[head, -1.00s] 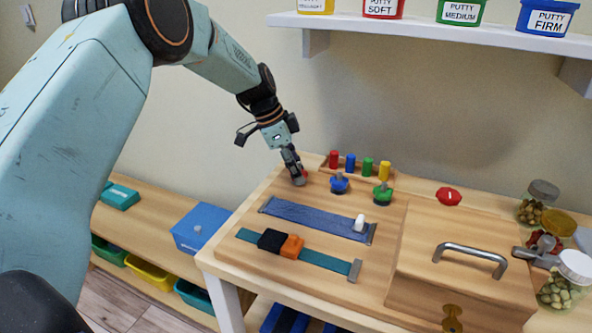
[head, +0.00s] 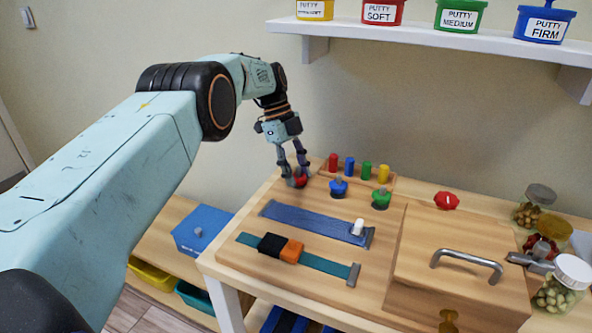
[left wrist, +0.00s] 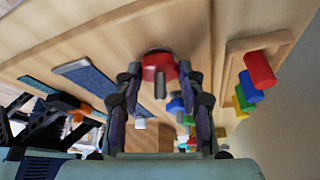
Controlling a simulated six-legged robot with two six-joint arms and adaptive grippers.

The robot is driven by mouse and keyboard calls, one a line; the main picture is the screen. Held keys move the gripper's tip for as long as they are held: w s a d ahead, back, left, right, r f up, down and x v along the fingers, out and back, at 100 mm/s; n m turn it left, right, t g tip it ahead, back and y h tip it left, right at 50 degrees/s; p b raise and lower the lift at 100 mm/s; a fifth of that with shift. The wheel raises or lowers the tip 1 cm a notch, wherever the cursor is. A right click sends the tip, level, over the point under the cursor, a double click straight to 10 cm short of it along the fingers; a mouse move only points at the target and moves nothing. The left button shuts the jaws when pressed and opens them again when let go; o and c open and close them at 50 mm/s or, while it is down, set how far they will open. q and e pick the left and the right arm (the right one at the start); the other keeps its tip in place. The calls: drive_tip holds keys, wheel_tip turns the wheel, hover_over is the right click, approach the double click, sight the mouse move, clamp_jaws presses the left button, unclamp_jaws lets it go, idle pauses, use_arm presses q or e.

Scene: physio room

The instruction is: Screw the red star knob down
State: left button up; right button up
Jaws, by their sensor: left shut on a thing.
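The red star knob (head: 300,181) sits at the back left of the wooden board, in line with a blue knob (head: 338,187) and a green knob (head: 381,198) that have grey posts. My left gripper (head: 295,175) reaches down over the red knob with a finger on either side and is shut on it. In the left wrist view the red knob (left wrist: 158,72) shows between the fingers, with a grey post end in its middle. The fingers hide part of the knob in the head view. How far down its post it sits I cannot tell. My right gripper is not in view.
Coloured pegs (head: 350,165) stand in a rack just behind the knobs. A blue strap (head: 310,222) and a teal strap (head: 325,263) lie in front. A wooden box (head: 470,255) with a metal handle, a separate red scalloped piece (head: 446,201) and jars (head: 535,205) are at right.

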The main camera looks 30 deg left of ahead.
use_arm(q)
drive_tip(key=shift+w+r+m, duration=0.15)
drive_tip(key=shift+r+m, duration=0.05)
drive_tip(key=shift+m, duration=0.2)
idle(0.3)
drive_tip(key=o, duration=1.1)
drive_tip(key=shift+o, duration=0.4)
drive_tip(key=shift+f, duration=0.1)
drive_tip(key=shift+n, duration=0.4)
